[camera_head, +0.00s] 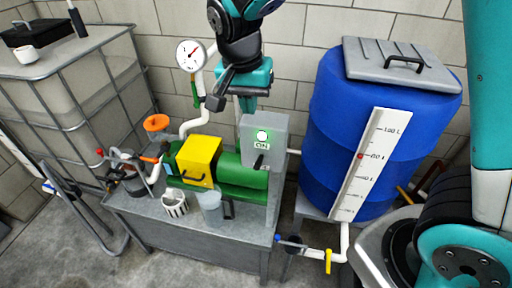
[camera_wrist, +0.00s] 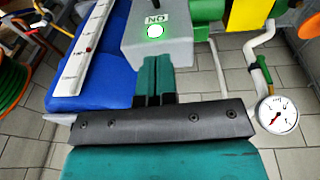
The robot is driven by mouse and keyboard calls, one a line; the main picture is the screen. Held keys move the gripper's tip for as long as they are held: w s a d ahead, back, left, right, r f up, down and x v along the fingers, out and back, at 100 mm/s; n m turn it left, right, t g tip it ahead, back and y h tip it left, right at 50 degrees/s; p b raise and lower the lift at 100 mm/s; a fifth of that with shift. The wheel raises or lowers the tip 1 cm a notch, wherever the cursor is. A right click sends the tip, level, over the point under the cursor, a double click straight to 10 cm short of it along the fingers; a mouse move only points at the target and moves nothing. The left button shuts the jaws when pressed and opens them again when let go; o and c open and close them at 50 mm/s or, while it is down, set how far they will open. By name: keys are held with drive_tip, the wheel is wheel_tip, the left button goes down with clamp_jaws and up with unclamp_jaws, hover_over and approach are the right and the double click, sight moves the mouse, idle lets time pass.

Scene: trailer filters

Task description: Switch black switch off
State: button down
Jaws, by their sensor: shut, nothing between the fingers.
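The grey switch box (camera_head: 275,130) stands at the centre of the head view, with a lit green lamp (camera_head: 262,136) and an ON label. The black switch (camera_head: 259,161) is a small lever on its front, below the label. In the wrist view the switch box (camera_wrist: 172,45) appears upside down, with the green lamp (camera_wrist: 155,32) lit. My gripper (camera_head: 247,106) is shut and empty, just above and behind the top of the box. Its teal fingers (camera_wrist: 155,62) reach the box's edge in the wrist view; I cannot tell if they touch.
A blue barrel (camera_head: 335,110) stands to the right of the box. A green pump with a yellow cover (camera_head: 199,160) and white pipe with a gauge (camera_head: 191,55) are to the left. A metal bench (camera_head: 190,238) holds a white basket (camera_head: 175,203) and a clear cup (camera_head: 211,208).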

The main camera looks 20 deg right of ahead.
drive_tip(key=p, duration=0.3)
hover_over(258, 160)
drive_tip(key=w, duration=0.1)
drive_tip(key=f, duration=0.9)
drive_tip(key=shift+w+a+f, duration=0.1)
drive_tip(key=shift+a+f, duration=0.1)
drive_tip(key=shift+f, duration=0.05)
drive_tip(key=shift+s+f+p, duration=0.15)
drive_tip(key=shift+s+f, duration=0.05)
drive_tip(key=shift+f, duration=0.5)
drive_tip(key=shift+s+f+p, duration=0.15)
drive_tip(key=shift+s+f, duration=0.1)
drive_tip(key=shift+f, duration=0.4)
drive_tip(key=shift+s+f+p, duration=0.15)
drive_tip(key=shift+s+f, duration=0.05)
drive_tip(key=shift+f, duration=0.5)
drive_tip(key=shift+a, duration=0.1)
drive_tip(key=shift+s+a+f+b, duration=0.1)
drive_tip(key=shift+s+f+b, duration=0.05)
drive_tip(key=shift+b, duration=0.4)
